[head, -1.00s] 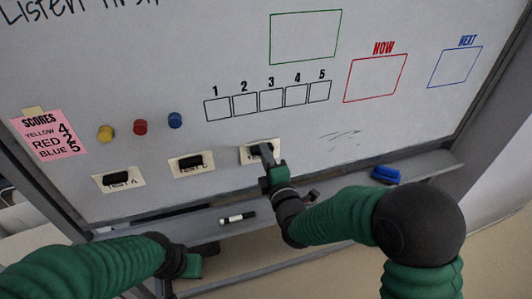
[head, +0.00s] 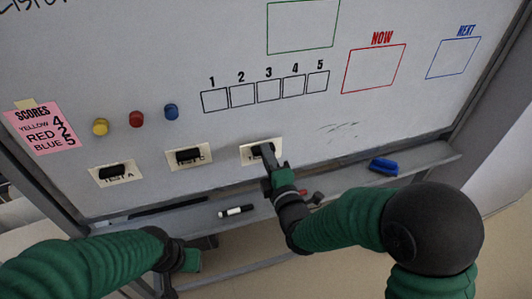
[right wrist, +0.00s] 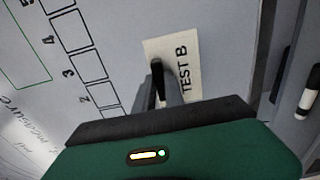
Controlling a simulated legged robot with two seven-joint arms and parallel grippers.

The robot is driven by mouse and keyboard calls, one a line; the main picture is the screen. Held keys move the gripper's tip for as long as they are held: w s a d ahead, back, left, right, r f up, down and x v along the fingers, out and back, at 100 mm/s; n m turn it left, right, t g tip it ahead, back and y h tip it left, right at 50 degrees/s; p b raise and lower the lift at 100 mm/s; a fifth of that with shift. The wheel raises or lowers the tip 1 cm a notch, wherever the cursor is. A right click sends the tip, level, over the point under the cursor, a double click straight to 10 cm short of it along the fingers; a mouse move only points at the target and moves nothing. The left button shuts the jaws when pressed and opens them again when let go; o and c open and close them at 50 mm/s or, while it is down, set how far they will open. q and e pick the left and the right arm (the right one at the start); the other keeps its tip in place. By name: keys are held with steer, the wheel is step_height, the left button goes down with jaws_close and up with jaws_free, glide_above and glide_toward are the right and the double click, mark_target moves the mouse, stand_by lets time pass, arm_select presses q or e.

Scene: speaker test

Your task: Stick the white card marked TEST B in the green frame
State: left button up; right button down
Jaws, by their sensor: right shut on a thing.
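The white card marked TEST B (head: 276,144) is the rightmost of three cards low on the whiteboard; its lettering reads clearly in the right wrist view (right wrist: 188,72). My right gripper (head: 264,154) is shut on the card's black grip, its fingers partly covering the card. I cannot tell whether the card touches the board.
Cards TEST A (head: 101,177) and TEST C (head: 203,155) are left of the held card. Numbered boxes (head: 267,90) lie between card and green frame. Red NOW (head: 373,69) and blue NEXT (head: 453,58) boxes are right. The tray holds a marker (head: 236,211) and blue eraser (head: 383,166).

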steer(key=shift+b+v, duration=0.3)
steer(key=shift+v, duration=1.15)
steer(key=shift+d, duration=0.1)
